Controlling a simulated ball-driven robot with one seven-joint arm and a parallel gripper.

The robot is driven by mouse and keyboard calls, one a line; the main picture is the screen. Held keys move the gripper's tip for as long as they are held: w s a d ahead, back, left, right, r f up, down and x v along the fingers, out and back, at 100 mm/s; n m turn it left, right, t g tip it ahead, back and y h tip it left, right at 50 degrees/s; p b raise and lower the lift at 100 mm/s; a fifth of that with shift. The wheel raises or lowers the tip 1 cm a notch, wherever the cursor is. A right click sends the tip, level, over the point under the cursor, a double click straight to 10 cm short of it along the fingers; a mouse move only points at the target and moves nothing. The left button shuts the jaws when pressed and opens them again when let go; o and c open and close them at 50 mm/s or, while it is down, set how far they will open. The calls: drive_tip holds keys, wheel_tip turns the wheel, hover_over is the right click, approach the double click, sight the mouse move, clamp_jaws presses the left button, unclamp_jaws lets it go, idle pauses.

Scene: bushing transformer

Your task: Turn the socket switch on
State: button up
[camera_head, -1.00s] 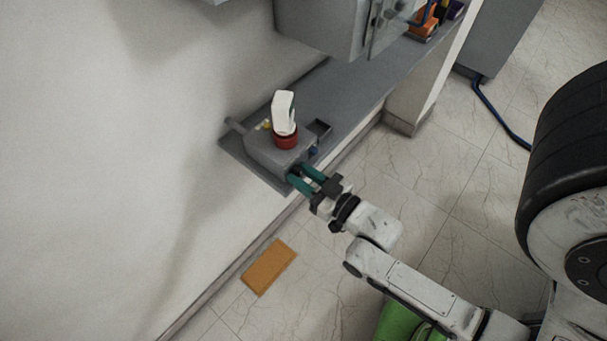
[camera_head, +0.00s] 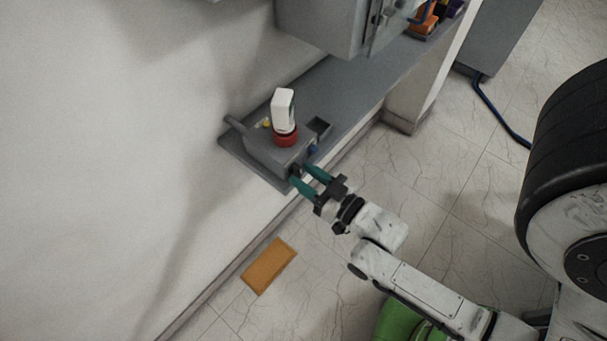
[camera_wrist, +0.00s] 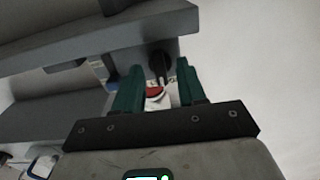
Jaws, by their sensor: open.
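The grey socket box (camera_head: 262,152) sits on the grey wall ledge, with a red ring (camera_head: 285,137) and an upright white piece (camera_head: 284,110) on top. A small black knob (camera_head: 296,169) shows on its front side, partly hidden by my gripper (camera_head: 301,175). My gripper's teal fingers are open and point at that side. In the wrist view, the black knob (camera_wrist: 160,64) shows between the spread fingertips of my gripper (camera_wrist: 160,68), with a gap on both sides. The red ring (camera_wrist: 153,90) also shows between the fingers. I cannot tell whether a finger touches the box.
The ledge (camera_head: 350,92) runs back right under a grey cabinet (camera_head: 325,25). A small open tray (camera_head: 319,128) is beside the box. An orange-brown block (camera_head: 269,266) lies on the floor near the wall.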

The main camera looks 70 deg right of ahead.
drive_tip(key=b+v, duration=0.1)
drive_tip(key=v, duration=0.8)
drive_tip(key=shift+s+b, duration=0.35)
drive_tip(key=shift+a, duration=0.1)
